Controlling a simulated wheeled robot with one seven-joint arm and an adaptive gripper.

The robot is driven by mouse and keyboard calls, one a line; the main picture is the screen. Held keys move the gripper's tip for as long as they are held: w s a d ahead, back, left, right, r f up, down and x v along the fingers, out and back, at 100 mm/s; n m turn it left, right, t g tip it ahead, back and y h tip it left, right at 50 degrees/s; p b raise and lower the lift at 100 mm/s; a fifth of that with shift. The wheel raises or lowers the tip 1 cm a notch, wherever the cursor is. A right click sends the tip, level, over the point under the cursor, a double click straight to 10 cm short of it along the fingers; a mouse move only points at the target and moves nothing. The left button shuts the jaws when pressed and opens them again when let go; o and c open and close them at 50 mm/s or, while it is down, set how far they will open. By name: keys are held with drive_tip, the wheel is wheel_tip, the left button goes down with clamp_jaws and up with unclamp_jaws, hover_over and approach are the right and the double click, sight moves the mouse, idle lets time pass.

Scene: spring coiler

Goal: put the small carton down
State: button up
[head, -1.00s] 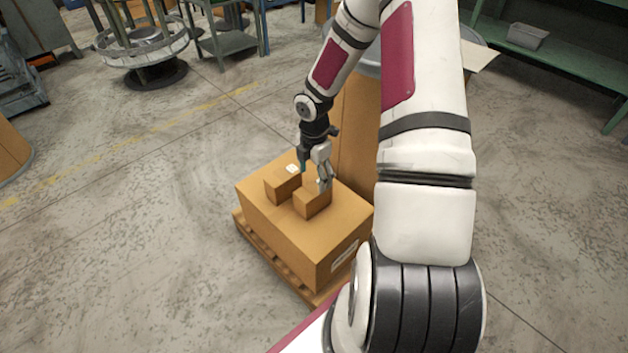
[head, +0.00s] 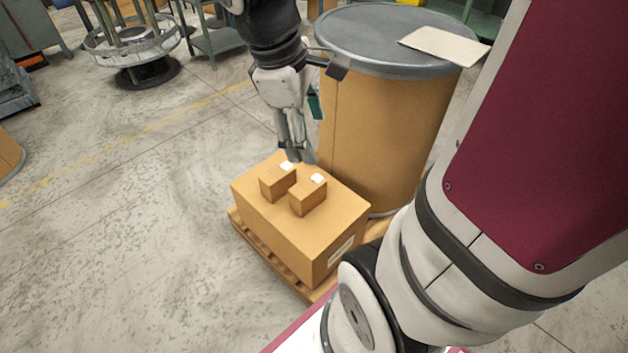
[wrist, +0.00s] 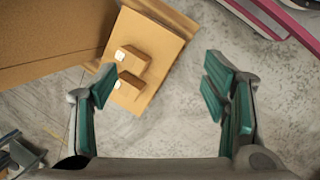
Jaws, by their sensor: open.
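Two small brown cartons with white labels, one on the left (head: 278,182) and one on the right (head: 308,195), stand side by side on top of a large carton (head: 325,240). I cannot tell which of them is the task's small carton. My gripper (head: 298,158) is open and empty, raised above and behind the cartons in the head view. In the wrist view, my gripper (wrist: 160,88) has its teal-padded fingers wide apart. The two small cartons (wrist: 132,60) (wrist: 128,86) and the large carton's top (wrist: 155,50) lie below, apart from the fingers.
The large carton rests on a wooden pallet (head: 265,255). A tall brown drum (head: 385,130) with a grey lid stands right behind it, with a flat pale board (head: 445,45) on the lid. A round wire coiler stand (head: 140,45) is at the back left.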

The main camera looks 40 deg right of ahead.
drive_tip(key=s+a+r+m+y, duration=0.1)
drive_tip(key=s+a+r+m, duration=0.1)
drive_tip(key=s+a, duration=0.3)
drive_tip(key=s+a+r+m+t+y, duration=0.1)
drive_tip(key=s+a+m, duration=0.3)
drive_tip(key=s, duration=0.6)
drive_tip(key=shift+s+a+r+y, duration=0.3)
drive_tip(key=shift+a+r+y, duration=0.15)
drive_tip(key=shift+a+y, duration=0.15)
drive_tip(key=shift+d, duration=0.1)
